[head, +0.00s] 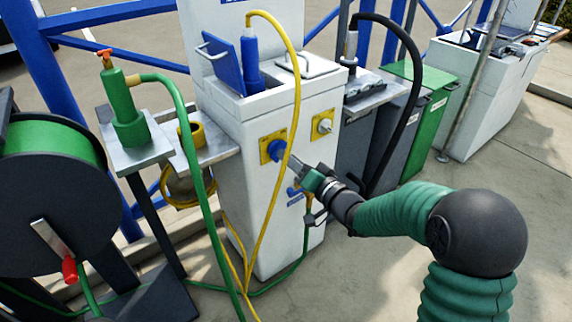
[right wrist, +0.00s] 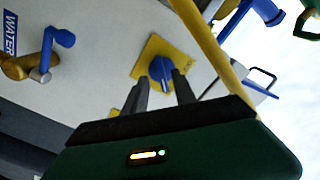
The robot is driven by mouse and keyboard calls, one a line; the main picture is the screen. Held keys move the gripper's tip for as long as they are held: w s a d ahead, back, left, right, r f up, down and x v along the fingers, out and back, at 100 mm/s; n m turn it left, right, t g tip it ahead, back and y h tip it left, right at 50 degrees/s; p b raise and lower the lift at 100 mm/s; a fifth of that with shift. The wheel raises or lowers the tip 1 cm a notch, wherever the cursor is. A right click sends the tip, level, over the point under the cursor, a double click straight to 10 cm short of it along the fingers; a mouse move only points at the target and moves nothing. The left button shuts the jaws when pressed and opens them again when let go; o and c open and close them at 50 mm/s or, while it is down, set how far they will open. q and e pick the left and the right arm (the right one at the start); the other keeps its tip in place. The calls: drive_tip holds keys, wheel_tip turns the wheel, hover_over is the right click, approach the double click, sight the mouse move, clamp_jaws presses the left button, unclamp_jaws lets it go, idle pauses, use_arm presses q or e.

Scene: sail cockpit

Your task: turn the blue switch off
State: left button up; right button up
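The blue switch (head: 277,150) is a round knob on a yellow square plate on the front of the white pedestal (head: 262,220). In the right wrist view the blue switch (right wrist: 161,72) shows just past my fingertips, in line with the gap between them. My right gripper (head: 287,160) reaches in from the right, its fingertips close to the switch. In the right wrist view the fingers of my right gripper (right wrist: 161,82) are apart, with nothing clearly held. I cannot tell whether they touch the knob. My left gripper is not in view.
A yellow cable (head: 298,90) hangs past the switch. A second yellow plate (head: 324,124) with a light knob is to its right. A blue-handled water tap (right wrist: 60,38) is lower on the pedestal. A green hose (head: 185,120) and a hose reel (head: 50,190) stand left.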

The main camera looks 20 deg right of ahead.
drive_tip(key=shift+x, duration=1.15)
drive_tip(key=shift+s+a, duration=0.1)
clamp_jaws()
